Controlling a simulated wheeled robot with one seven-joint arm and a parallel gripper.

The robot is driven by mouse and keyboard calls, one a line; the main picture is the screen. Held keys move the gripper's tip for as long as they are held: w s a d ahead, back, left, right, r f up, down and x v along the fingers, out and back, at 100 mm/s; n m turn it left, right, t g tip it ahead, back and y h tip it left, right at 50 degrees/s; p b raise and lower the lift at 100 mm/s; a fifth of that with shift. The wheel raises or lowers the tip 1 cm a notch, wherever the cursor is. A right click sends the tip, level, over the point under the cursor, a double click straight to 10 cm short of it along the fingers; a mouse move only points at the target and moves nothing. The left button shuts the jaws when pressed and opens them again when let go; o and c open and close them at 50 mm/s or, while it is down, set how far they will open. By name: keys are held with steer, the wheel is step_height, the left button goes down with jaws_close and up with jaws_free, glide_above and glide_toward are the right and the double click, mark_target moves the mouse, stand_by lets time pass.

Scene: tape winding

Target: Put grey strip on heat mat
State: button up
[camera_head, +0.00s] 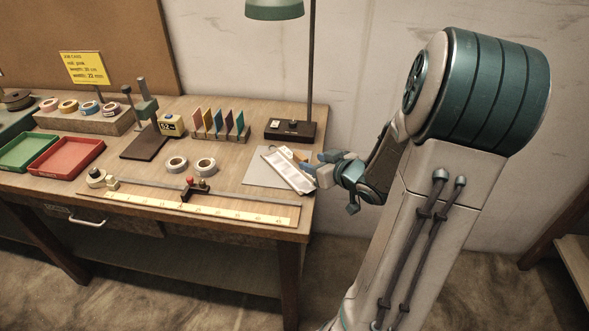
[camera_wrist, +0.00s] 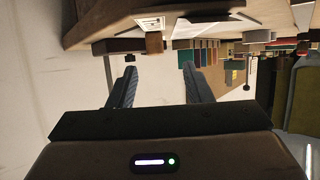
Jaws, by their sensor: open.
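A flat grey mat (camera_head: 257,176), which looks like the heat mat, lies at the right end of the table. A long pale panel (camera_head: 287,168) with greyish-white patches lies slanted across it, its lower end near the table's right edge. I cannot tell whether a separate grey strip is among these patches. My gripper (camera_head: 318,170) is at the right table edge, close beside the panel; its fingers are partly hard to make out there. In the wrist view my gripper (camera_wrist: 158,86) is open, with nothing visible between its fingers.
A lamp base (camera_head: 290,131) stands behind the mat. Coloured upright cards (camera_head: 218,125), two tape rolls (camera_head: 190,164) and a ruler (camera_head: 190,208) with a red-knobbed slider lie left of it. Green and red trays (camera_head: 66,158) are at far left.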

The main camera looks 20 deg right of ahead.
mark_target(303, 157)
steer(key=x, duration=0.2)
steer(key=b+x, duration=0.1)
steer(key=x, duration=0.5)
steer(key=shift+d+b, duration=0.25)
steer(key=shift+b, duration=0.1)
jaws_close()
